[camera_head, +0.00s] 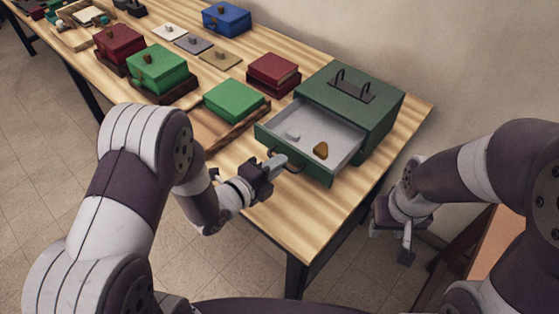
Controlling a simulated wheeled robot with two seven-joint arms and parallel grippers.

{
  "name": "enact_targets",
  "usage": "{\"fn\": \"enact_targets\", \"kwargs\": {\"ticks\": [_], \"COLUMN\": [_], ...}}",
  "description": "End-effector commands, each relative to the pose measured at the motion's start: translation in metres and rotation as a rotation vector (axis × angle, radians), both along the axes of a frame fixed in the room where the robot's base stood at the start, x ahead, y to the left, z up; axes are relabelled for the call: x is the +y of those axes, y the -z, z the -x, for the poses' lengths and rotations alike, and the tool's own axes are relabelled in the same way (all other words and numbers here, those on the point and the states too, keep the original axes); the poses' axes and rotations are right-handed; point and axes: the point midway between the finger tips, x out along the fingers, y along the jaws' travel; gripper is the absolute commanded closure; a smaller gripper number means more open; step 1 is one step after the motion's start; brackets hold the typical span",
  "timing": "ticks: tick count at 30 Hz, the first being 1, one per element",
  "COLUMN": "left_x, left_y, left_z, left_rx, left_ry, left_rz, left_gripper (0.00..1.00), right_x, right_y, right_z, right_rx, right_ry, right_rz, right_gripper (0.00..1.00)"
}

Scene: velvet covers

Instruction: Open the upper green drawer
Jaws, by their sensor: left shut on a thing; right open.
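A dark green cabinet (377,119) with a black handle on top stands at the right end of the table. Its upper green drawer (345,164) is pulled out toward the front left, showing a pale grey inside. A small whitish piece (293,134) and a brown-gold piece (321,150) lie in the drawer. My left gripper (277,165) is at the drawer's front and shut on its dark handle (293,168); the fingers partly hide the handle. My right gripper (406,243) hangs open and empty, right of the table and apart from the cabinet.
A bright green box (234,100) on a wooden tray (232,135) sits left of the cabinet, with a dark red box (273,75) behind. Several more boxes and small flat pieces stand farther left. Bare wooden tabletop (312,215) lies in front of the drawer.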

Motion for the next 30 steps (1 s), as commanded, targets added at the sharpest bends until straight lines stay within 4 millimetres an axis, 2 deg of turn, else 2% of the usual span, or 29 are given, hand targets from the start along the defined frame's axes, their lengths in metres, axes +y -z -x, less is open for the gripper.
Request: {"fn": "enact_targets", "kwargs": {"ticks": [1,3,4,13,17,27,30], "left_x": [0.000,0.000,0.000,0.001,0.009,0.061,0.069], "left_y": [-0.001,-0.001,-0.001,-0.001,-0.004,-0.022,-0.025], "left_z": [-0.001,-0.001,-0.001,0.000,0.010,0.080,0.091], "left_rx": [-0.002,-0.002,-0.002,-0.002,-0.001,-0.002,-0.003], "left_ry": [-0.002,-0.002,-0.002,-0.001,-0.004,-0.009,-0.007], "left_rz": [0.001,0.001,0.001,0.000,0.000,0.002,0.001], "left_gripper": [1.00,0.74,0.65,0.65,0.65,0.65,0.65], "right_x": [0.000,0.000,0.000,0.000,0.000,0.000,0.000], "right_y": [0.000,0.000,0.000,0.000,0.000,0.001,0.000], "right_z": [0.000,0.000,0.000,0.000,0.000,0.000,0.000], "right_rx": [0.000,0.000,0.000,0.000,0.000,0.000,0.000], "right_ry": [0.000,0.000,0.000,0.000,0.000,0.000,0.000], "right_rz": [0.000,0.000,0.000,0.000,0.000,0.000,0.000], "right_gripper": [0.57,0.57,0.57,0.57,0.57,0.57,0.57]}}
